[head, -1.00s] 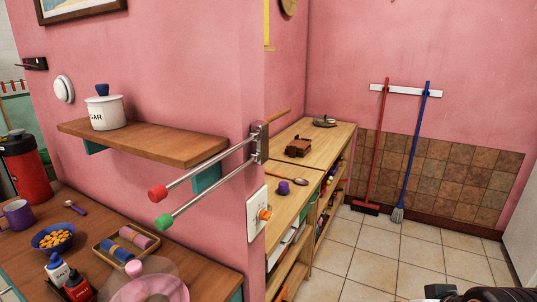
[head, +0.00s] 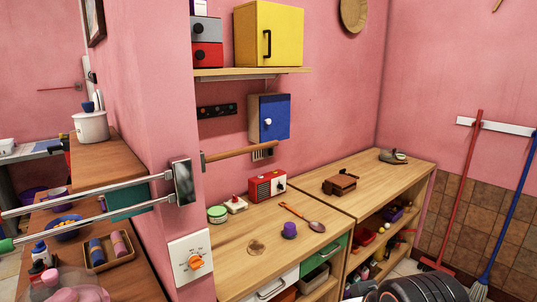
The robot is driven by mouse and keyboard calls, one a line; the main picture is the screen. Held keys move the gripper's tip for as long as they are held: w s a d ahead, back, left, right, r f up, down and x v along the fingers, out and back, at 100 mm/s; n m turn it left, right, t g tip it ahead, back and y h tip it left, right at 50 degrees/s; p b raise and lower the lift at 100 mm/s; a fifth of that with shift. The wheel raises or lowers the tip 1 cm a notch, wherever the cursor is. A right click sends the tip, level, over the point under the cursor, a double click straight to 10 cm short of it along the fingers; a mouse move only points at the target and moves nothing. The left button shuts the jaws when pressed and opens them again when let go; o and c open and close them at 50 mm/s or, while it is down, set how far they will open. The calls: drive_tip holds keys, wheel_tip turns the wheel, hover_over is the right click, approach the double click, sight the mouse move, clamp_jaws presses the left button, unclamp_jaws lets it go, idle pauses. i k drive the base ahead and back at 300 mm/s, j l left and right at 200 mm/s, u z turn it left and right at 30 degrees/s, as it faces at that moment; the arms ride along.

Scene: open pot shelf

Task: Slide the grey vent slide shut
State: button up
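A small grey slatted panel (head: 263,154), which looks like the vent, is on the pink wall below the blue-doored cabinet. A wooden rail crosses in front of part of it. It is too small to tell how far its slide stands open. A dark ribbed part of my arm shows at the bottom right edge, far from the panel. My gripper's fingers are not in view.
A wooden counter (head: 235,243) below the vent holds a red radio (head: 266,186), a purple knob-like object (head: 289,230) and a spoon (head: 304,218). A wall corner with metal rods (head: 90,190) juts out at left. Tiled floor shows at right.

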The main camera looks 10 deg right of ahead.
sight(270, 152)
drive_tip(key=i+l+u, duration=0.25)
drive_tip(key=i+l, duration=0.3)
drive_tip(key=i, duration=0.25)
drive_tip(key=i+l+u, duration=0.25)
drive_tip(key=i+l, duration=0.5)
drive_tip(key=j+u, duration=0.1)
drive_tip(key=i+j, duration=0.05)
drive_tip(key=j, duration=0.05)
